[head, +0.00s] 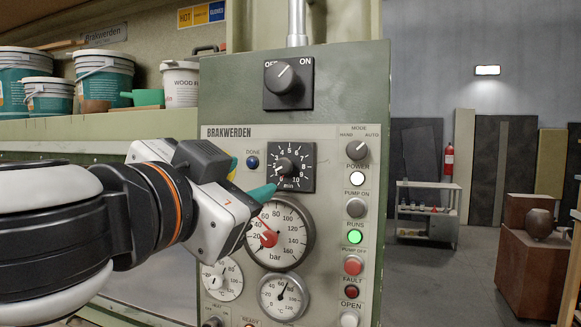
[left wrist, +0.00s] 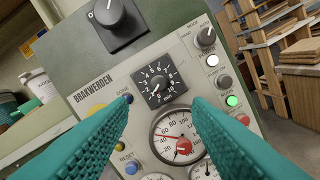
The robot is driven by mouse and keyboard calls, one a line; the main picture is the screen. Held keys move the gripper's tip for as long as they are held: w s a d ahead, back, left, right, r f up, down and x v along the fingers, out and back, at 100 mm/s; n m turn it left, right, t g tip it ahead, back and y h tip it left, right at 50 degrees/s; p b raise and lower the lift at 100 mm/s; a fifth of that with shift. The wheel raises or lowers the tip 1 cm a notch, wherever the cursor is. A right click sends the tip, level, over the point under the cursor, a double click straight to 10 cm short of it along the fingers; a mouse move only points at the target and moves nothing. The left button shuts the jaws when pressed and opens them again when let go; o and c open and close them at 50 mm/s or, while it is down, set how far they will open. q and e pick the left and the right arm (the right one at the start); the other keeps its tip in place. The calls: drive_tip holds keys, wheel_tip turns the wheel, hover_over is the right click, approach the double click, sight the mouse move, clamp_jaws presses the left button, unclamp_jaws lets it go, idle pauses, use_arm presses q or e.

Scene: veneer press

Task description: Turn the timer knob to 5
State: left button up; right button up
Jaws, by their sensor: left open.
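The timer knob (head: 285,166) is a small black knob on a square black dial plate marked in minutes up to 10, with 5 at the top. It also shows in the left wrist view (left wrist: 159,88). Its pointer seems to lie toward the lower left, at the low end of the scale; the exact mark is hard to read. My left gripper (head: 256,173) is open and empty, just left of and in front of the dial. In the left wrist view its teal fingers (left wrist: 161,104) are spread on either side of the dial's lower part, apart from the knob. My right gripper is not in view.
The green press panel carries an OFF/ON switch (head: 288,83) above the timer. A bar gauge (head: 280,234) sits close below. A mode knob (head: 357,149) and a column of buttons, with the RUNS lamp (head: 355,236) lit green, are to the right. A blue button (head: 253,162) is left.

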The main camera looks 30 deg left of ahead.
sight(282, 167)
use_arm(q)
drive_tip(key=w+p, duration=0.1)
drive_tip(key=w, duration=0.2)
drive_tip(key=w+a+p, duration=0.1)
drive_tip(key=w, duration=0.2)
drive_tip(key=w+a+p, duration=0.1)
drive_tip(key=w, duration=0.2)
drive_tip(key=shift+w, duration=0.1)
drive_tip(key=shift+w+r+p, duration=0.1)
drive_tip(key=shift+w+p, duration=0.2)
drive_tip(key=shift+w, duration=0.2)
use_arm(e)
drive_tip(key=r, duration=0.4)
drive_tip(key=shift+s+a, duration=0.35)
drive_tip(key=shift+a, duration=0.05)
use_arm(q)
drive_tip(key=c, duration=1)
drive_tip(key=shift+m, duration=0.4)
